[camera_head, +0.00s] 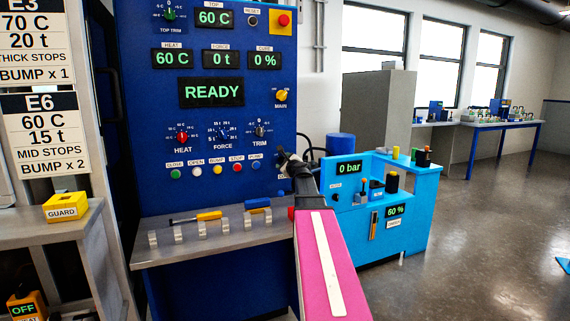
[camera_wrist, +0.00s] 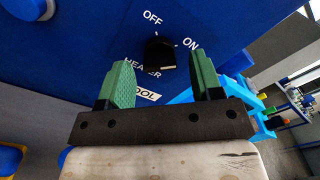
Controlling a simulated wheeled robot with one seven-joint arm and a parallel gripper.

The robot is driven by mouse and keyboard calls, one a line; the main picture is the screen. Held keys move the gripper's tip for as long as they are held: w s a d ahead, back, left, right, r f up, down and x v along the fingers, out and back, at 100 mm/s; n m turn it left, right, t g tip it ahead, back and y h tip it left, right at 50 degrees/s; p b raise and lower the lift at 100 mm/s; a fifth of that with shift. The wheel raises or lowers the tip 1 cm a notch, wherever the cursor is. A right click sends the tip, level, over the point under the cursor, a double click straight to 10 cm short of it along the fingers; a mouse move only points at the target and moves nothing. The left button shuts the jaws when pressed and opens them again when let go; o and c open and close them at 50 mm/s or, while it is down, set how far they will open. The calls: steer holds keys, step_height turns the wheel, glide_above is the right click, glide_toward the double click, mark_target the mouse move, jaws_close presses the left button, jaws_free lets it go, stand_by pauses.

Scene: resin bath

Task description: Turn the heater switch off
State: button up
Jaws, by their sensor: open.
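The heater switch (camera_wrist: 159,52) is a black knob on the blue panel, upper middle in the wrist view. OFF is printed at its upper left, ON at its right and HEATER below it. I cannot tell for sure which label it points to. My gripper (camera_wrist: 163,68) is open, its two green-padded fingers on either side of the knob in the picture, with no visible contact. In the head view my gripper (camera_head: 291,163) is at the lower right of the blue press panel (camera_head: 150,110), and the switch is hidden behind it.
A grey shelf (camera_head: 240,236) with yellow- and blue-handled tools in holders juts out below the panel. A light blue unit (camera_head: 408,215) reading 0 bar stands close to the right. A grey side bench (camera_head: 60,230) with a yellow guard block is at the left. Open floor lies right.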

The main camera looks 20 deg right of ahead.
steer(key=c, duration=0.9)
steer(key=shift+c, duration=0.2)
steer(key=shift+n, duration=0.3)
steer(key=shift+r+n, duration=0.15)
steer(key=shift+n, duration=8.55)
